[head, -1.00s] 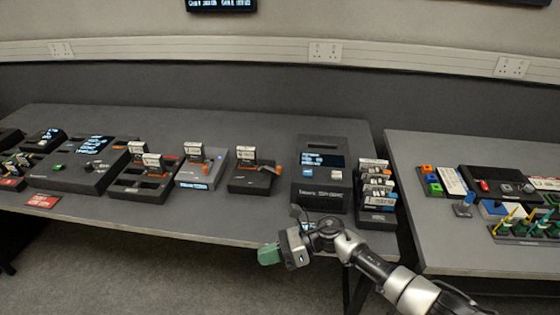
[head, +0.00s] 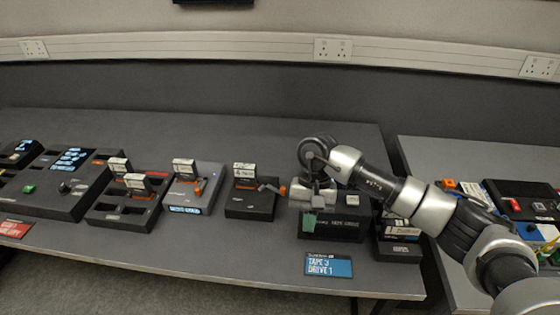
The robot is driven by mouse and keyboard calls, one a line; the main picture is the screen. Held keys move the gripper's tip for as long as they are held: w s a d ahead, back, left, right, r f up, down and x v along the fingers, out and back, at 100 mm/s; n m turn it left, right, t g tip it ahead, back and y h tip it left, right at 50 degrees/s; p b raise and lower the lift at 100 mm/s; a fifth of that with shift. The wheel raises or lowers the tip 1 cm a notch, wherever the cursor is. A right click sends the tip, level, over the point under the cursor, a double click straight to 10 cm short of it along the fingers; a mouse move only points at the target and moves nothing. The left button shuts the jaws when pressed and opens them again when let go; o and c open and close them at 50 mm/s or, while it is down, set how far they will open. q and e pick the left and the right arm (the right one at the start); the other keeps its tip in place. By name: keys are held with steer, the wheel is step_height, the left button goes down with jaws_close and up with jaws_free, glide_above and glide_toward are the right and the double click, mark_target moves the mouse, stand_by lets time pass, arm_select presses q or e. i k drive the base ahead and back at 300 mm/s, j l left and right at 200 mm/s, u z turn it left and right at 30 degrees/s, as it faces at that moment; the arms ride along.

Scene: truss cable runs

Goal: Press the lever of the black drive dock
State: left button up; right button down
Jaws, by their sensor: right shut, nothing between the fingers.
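The black drive dock (head: 248,210) stands on the table, with a white-labelled cartridge (head: 244,171) upright in it. Its lever (head: 270,187) sticks out to the right and ends in an orange tip (head: 282,191). My left gripper is not in view.
A grey dock (head: 190,198) with its own orange lever and a black cartridge rack (head: 125,215) stand to the left. A blue sign reading TAPE 3 DRIVE 1 (head: 328,265) is at the front. A cartridge stack (head: 400,247) is partly behind my arm.

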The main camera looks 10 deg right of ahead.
mark_target(282, 191)
steer(key=i, duration=0.95)
